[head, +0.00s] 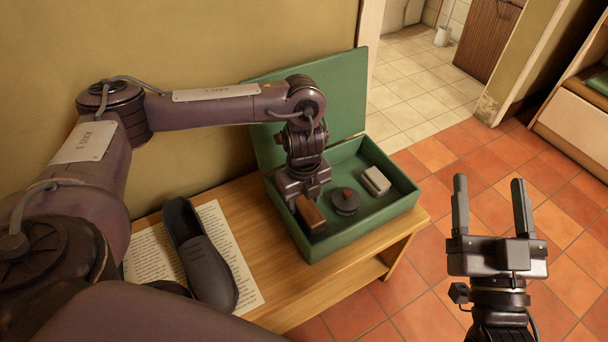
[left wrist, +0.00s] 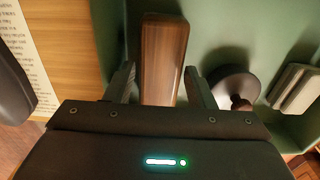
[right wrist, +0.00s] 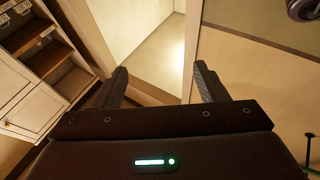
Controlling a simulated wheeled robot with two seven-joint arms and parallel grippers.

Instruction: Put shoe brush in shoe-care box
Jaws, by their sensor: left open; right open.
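The shoe brush, a brown wooden block (head: 311,212), lies inside the open green shoe-care box (head: 398,206), at its left side. In the left wrist view the brush (left wrist: 163,62) lies between the two fingers, with a gap on each side. My left gripper (head: 300,205) points down into the box and is open around the brush; its fingertips are mostly hidden in the head view. My right gripper (head: 490,205) is open and empty over the floor, right of the box.
A dark round tin (head: 346,201) and a pale grey block (head: 376,181) also lie in the box. The box's lid (head: 345,95) stands open behind. A dark shoe (head: 205,255) lies on printed paper (head: 240,272) on the wooden bench (head: 300,290). Tiled floor is clear at right.

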